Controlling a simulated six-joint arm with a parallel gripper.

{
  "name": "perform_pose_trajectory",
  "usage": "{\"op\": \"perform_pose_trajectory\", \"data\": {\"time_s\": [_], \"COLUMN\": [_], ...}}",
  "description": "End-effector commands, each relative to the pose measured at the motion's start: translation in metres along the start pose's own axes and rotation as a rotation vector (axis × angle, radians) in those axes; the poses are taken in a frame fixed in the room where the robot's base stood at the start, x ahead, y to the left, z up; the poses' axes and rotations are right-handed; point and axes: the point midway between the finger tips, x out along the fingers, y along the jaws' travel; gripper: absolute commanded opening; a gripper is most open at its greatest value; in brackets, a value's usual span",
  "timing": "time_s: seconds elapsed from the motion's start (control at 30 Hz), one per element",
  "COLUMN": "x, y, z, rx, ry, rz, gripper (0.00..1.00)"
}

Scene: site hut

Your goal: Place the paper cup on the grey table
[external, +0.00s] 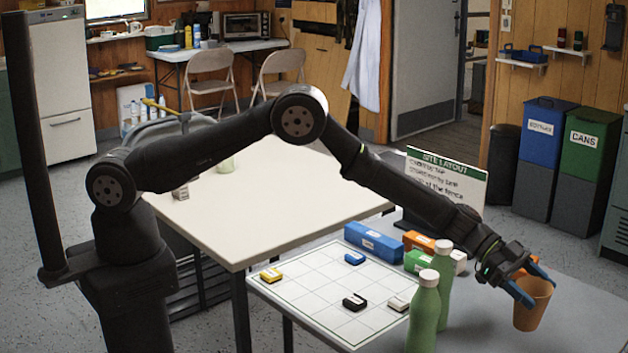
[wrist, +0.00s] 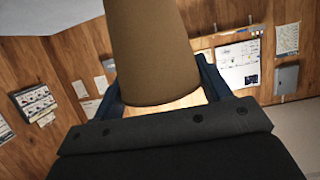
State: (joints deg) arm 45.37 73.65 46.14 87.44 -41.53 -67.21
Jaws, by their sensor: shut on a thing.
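The brown paper cup (external: 533,305) is held between the blue fingers of my gripper (external: 535,290), at the right in the external view. In the wrist view the paper cup (wrist: 152,55) fills the top middle, between the fingers of my gripper (wrist: 165,90). My gripper is shut on it. The cup looks nearly upright, over the grey table (external: 585,325). I cannot tell whether its base touches the tabletop.
Two green bottles (external: 424,315) stand left of the cup. A white gridded board (external: 310,295) holds small blocks. Blue, orange and green boxes (external: 373,242) and a site layout sign (external: 447,180) are behind. A cream table (external: 270,190) lies left. The grey tabletop right of the cup looks clear.

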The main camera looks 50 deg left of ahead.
Motion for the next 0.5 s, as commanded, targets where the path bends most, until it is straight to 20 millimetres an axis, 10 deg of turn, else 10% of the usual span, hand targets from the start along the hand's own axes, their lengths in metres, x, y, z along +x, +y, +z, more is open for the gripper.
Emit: {"op": "perform_pose_trajectory", "data": {"time_s": [0.5], "x": [0.013], "y": [0.0], "z": [0.035], "rx": [0.0], "ry": [0.001], "rz": [0.0], "gripper": [0.46]}}
